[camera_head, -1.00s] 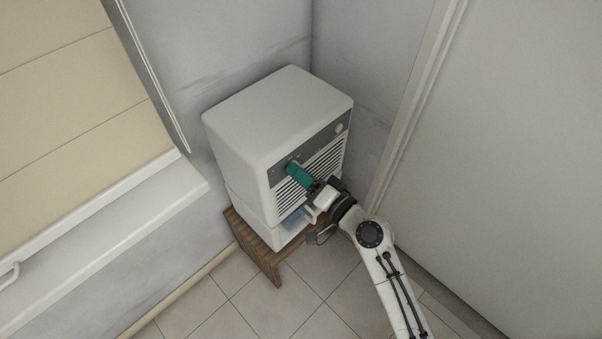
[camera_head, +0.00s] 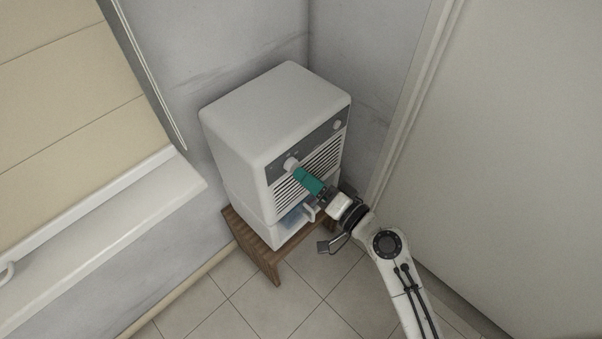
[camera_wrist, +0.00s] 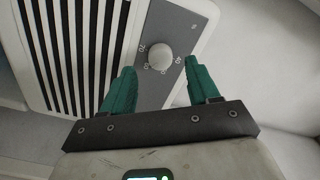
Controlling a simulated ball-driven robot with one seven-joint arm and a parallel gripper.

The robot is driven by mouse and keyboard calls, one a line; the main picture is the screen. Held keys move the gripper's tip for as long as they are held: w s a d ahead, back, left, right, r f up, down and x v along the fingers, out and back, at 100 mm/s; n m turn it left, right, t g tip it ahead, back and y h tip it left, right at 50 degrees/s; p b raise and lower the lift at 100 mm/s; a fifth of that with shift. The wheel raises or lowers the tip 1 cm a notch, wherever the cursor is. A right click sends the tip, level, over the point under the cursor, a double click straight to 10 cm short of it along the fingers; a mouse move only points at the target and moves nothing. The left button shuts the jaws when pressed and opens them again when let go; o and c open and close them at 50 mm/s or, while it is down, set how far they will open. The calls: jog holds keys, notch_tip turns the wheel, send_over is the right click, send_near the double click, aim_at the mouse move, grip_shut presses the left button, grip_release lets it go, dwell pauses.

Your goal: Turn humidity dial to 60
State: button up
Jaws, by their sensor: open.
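The white dehumidifier (camera_head: 262,118) stands in the corner with a grey control strip along the top of its front. The humidity dial (camera_head: 291,164) is a round white knob at the left end of that strip. In the wrist view the dial (camera_wrist: 159,57) sits between and beyond the fingertips, with printed numbers around it; its pointer setting cannot be read. My gripper (camera_head: 299,172) has teal fingers and is just in front of the dial. In the wrist view my gripper (camera_wrist: 160,70) is open, one finger on each side, with nothing held.
Another knob (camera_head: 337,125) is at the right end of the strip. A slatted grille (camera_head: 322,166) lies below it. The unit stands on a wooden stool (camera_head: 266,262). Walls are close behind, and a pale door panel (camera_head: 510,130) is to the right.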

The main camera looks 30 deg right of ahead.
jog(key=b+v, duration=0.1)
jog(key=v, duration=0.6)
jog(key=shift+s, duration=0.15)
jog(key=s+a+f+n+g+p, duration=0.35)
jog(key=s+f+n+g, duration=0.2)
jog(key=n+g, duration=0.2)
jog(key=s+d+g+h+p, duration=0.3)
jog(key=s+d+g+h, duration=0.2)
jog(key=s, duration=0.8)
jog(key=d+r+g, duration=0.1)
jog(key=d+g, duration=0.2)
jog(key=shift+s+d+g+h, duration=0.2)
jog(key=shift+s+g+h, duration=0.15)
jog(key=shift+h, duration=0.05)
jog(key=shift+n, duration=0.25)
dwell(0.3)
